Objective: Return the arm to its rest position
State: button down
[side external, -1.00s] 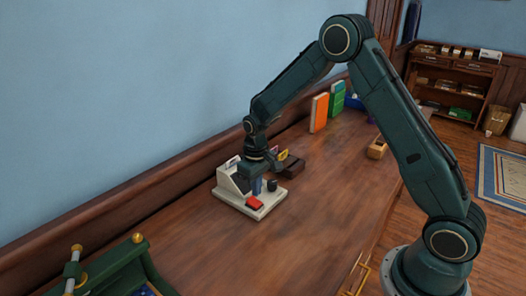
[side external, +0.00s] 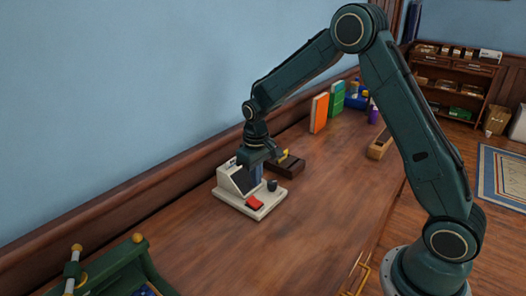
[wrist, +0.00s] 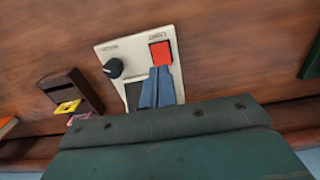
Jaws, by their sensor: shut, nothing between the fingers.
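My gripper (side external: 256,173) is at the end of my dark green arm and points down over the rear part of a white device on the wooden counter. Its blue-grey fingers also show in the wrist view (wrist: 157,88), close together with nothing between them. The white device (side external: 248,205) has a red switch (side external: 255,202), a black knob (side external: 272,185) and a dark sloped panel. The wrist view shows the same red switch (wrist: 160,53) and knob (wrist: 113,68) near the fingertips. Whether the fingers touch the device I cannot tell.
A dark brown box (side external: 287,166) with a yellow item stands just behind the device. Orange (side external: 319,113) and green (side external: 337,99) books, a blue object (side external: 356,96) and a wooden block (side external: 379,146) are farther back. A green object (side external: 120,272) is at front left.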

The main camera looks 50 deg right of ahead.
jog(key=s+a+r+t, duration=0.1)
jog(key=s+r, duration=0.5)
jog(key=r, duration=0.3)
jog(key=s+a+r+t, duration=0.2)
jog(key=s+r, duration=0.4)
jog(key=r, duration=0.2)
jog(key=s+a+r+t, duration=0.1)
jog(key=s+r+t, duration=0.1)
jog(key=s, duration=1.4)
jog(key=shift+s+a+r+t, duration=0.2)
jog(key=shift+s+r+t, duration=0.15)
jog(key=shift+r, duration=0.5)
